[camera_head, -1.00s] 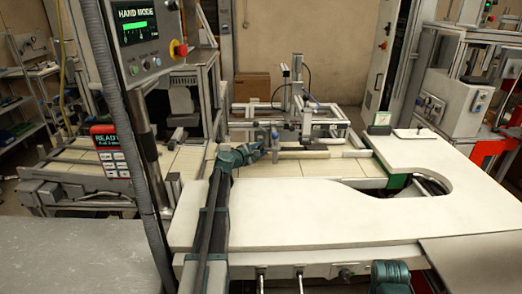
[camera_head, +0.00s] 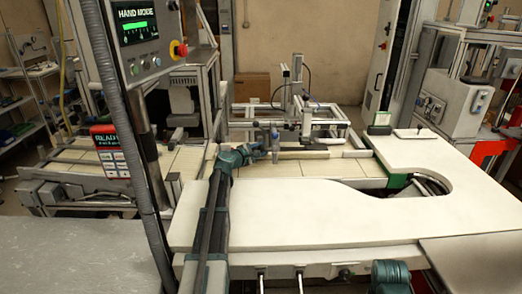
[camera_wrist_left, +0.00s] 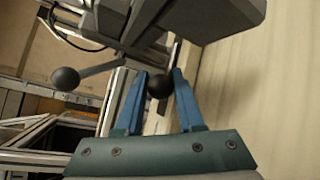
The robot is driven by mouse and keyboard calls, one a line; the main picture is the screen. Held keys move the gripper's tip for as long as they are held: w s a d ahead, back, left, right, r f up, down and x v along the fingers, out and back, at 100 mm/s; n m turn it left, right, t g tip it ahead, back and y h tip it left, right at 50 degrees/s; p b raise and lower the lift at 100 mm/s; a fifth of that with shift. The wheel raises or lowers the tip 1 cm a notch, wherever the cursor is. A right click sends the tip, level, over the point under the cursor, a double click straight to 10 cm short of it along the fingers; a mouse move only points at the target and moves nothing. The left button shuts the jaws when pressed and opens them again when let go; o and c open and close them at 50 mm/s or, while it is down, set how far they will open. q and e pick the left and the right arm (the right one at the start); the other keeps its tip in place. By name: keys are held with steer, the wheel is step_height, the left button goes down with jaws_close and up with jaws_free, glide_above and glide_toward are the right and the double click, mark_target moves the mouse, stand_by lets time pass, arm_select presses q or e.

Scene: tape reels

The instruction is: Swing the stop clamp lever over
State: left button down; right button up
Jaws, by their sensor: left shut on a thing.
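In the left wrist view, a black ball knob (camera_wrist_left: 159,84) sits between the tips of my left gripper's blue fingers (camera_wrist_left: 160,88). The gripper is shut on this knob. The knob's stem is mostly hidden. A second dark ball knob (camera_wrist_left: 65,79) on a grey rod stands to the left, apart from the fingers. A dark grey clamp body (camera_wrist_left: 190,15) is just beyond the fingertips. In the head view, my left gripper (camera_head: 268,146) reaches to the bench's pale rail, and the knob is too small to make out. My right gripper is not in view.
A metal frame with a vertical post (camera_head: 298,95) stands behind the gripper. A white worktop (camera_head: 300,215) with a curved cutout lies in front and to the right. A control panel (camera_head: 140,30) and a red display box (camera_head: 107,145) are on the left.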

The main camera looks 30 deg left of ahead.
arm_select(q)
steer(key=shift+s+a, duration=0.1)
steer(key=shift+s+a+m+g+h, duration=0.15)
steer(key=shift+a+m+g+h, duration=0.15)
steer(key=shift+a+m+h, duration=0.55)
steer(key=shift+s+a+m+g+h, duration=0.15)
steer(key=shift+a+m+g+h, duration=0.15)
steer(key=shift+m+h, duration=0.6)
steer(key=shift+s+a+m+g+h, duration=0.15)
steer(key=shift+a+m+g+h, duration=0.45)
steer(key=shift+h, duration=0.4)
steer(key=shift+s+a+m+g+h, duration=0.15)
steer(key=shift+a+m+g+h, duration=0.2)
steer(key=shift+m+h, duration=0.45)
steer(key=c, duration=0.5)
jaws_free()
steer(key=shift+w+f, duration=0.1)
steer(key=shift+c, duration=0.2)
